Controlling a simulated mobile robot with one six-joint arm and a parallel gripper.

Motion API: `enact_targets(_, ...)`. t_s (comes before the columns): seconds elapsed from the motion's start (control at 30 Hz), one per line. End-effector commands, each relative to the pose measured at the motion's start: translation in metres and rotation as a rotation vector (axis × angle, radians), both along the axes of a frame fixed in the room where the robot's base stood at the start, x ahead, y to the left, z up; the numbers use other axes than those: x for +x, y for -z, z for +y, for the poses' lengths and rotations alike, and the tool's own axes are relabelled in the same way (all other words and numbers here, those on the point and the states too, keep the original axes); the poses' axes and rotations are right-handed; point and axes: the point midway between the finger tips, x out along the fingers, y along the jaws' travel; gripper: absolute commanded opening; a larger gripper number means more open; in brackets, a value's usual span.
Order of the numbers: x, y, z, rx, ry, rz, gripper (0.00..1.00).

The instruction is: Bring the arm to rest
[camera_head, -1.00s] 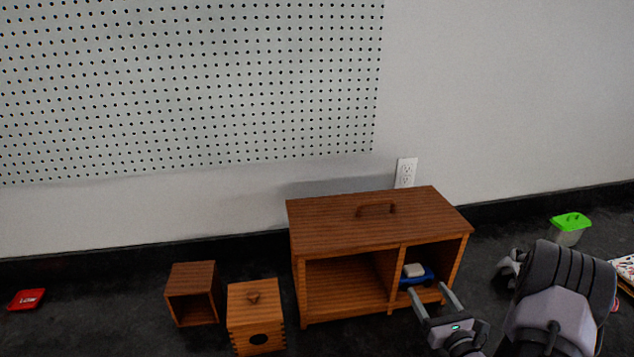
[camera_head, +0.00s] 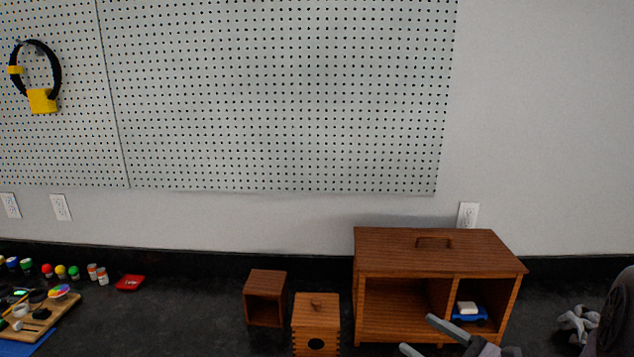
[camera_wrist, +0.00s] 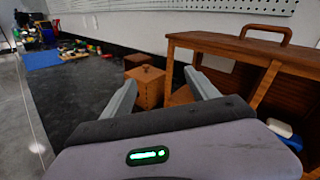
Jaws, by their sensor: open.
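My gripper (camera_head: 426,338) is at the bottom of the head view, in front of the wooden cabinet (camera_head: 440,243). Its two fingers are apart with nothing between them. In the wrist view my gripper (camera_wrist: 160,92) also shows open and empty, with the cabinet (camera_wrist: 236,46) close on the right. A blue tray-like thing with a white block (camera_head: 468,309) on it sits in the cabinet's right compartment. The left compartment looks empty, though its lower right is partly hidden by my gripper.
A small open wooden box (camera_head: 267,283) and a wooden box with a knob (camera_head: 316,315) stand left of the cabinet. A red tray (camera_head: 130,283), several paint jars and a wooden board (camera_head: 47,322) lie farther left. Grey clamp-like parts (camera_head: 577,325) lie at the right.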

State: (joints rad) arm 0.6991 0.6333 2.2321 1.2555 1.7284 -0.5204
Motion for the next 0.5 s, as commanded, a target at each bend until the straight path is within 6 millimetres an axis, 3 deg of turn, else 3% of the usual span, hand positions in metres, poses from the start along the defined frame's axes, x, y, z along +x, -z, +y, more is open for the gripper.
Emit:
enact_targets(0.07,-0.018,-0.025,0.050,-0.113,-0.170,-0.009,0.69)
enact_targets(0.13,-0.051,-0.043,0.102,-0.270,-0.374,-0.014,0.69)
enact_targets(0.17,-0.072,-0.050,0.125,-0.366,-0.475,-0.020,0.69)
enact_targets(0.2,-0.105,-0.055,0.152,-0.520,-0.614,-0.034,0.69)
enact_targets(0.23,-0.130,-0.057,0.165,-0.647,-0.709,-0.047,0.69)
enact_targets(0.3,-0.181,-0.057,0.176,-0.953,-0.878,-0.094,0.69)
enact_targets(0.33,-0.197,-0.057,0.173,-1.084,-0.926,-0.122,0.69)
enact_targets(0.4,-0.223,-0.060,0.160,-1.365,-0.991,-0.196,0.69)
enact_targets(0.5,-0.237,-0.072,0.140,-1.669,-0.997,-0.301,0.69)
